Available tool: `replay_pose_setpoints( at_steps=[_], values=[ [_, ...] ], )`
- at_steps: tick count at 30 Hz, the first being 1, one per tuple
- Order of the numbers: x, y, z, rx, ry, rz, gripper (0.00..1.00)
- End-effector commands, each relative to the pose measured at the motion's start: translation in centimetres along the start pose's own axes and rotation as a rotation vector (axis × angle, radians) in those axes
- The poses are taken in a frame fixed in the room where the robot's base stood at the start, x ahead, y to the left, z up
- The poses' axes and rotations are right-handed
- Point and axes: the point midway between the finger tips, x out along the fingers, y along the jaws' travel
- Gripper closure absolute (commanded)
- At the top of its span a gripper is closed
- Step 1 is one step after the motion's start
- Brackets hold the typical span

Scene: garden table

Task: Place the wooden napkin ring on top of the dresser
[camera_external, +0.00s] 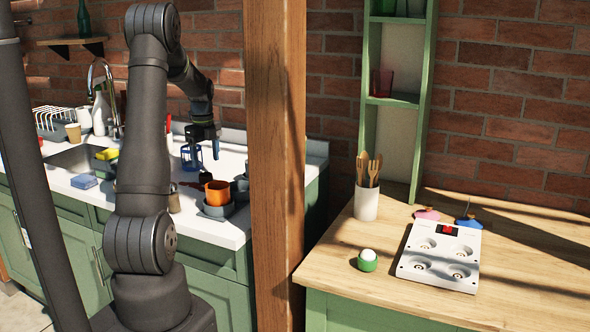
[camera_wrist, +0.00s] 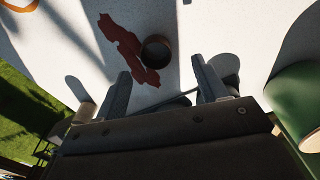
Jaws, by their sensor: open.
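A small dark brown ring-like object (camera_wrist: 157,51), which looks like the wooden napkin ring, stands on the white counter in the wrist view. It is ahead of and between my spread fingers, apart from both. In the external view a small dark brown object below my gripper (camera_external: 205,177) may be the same ring. My gripper (camera_external: 203,150) is open and empty above the white counter; its two fingers also show in the wrist view (camera_wrist: 160,68). The wooden top (camera_external: 330,262) of a green cabinet at the right, with a tall green shelf behind, appears to be the dresser.
A dark red flat shape (camera_wrist: 127,50) lies beside the ring. An orange cup (camera_external: 217,192) stands in a grey container near the counter's front. A wooden post (camera_external: 272,160) separates counter and cabinet. A utensil holder (camera_external: 366,203), green-and-white item (camera_external: 367,260) and white tray (camera_external: 425,272) occupy the wooden top.

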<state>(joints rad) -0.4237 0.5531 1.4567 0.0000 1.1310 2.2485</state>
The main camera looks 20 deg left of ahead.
Motion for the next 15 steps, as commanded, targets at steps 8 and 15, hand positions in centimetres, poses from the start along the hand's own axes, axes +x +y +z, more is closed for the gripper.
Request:
replay_pose_setpoints(
  at_steps=[8,15],
  values=[
    [3.7,0.7,-0.2,0.000,0.002,0.003,0.34],
    [5.2,0.6,-0.2,0.000,0.000,0.001,0.34]
  ],
)
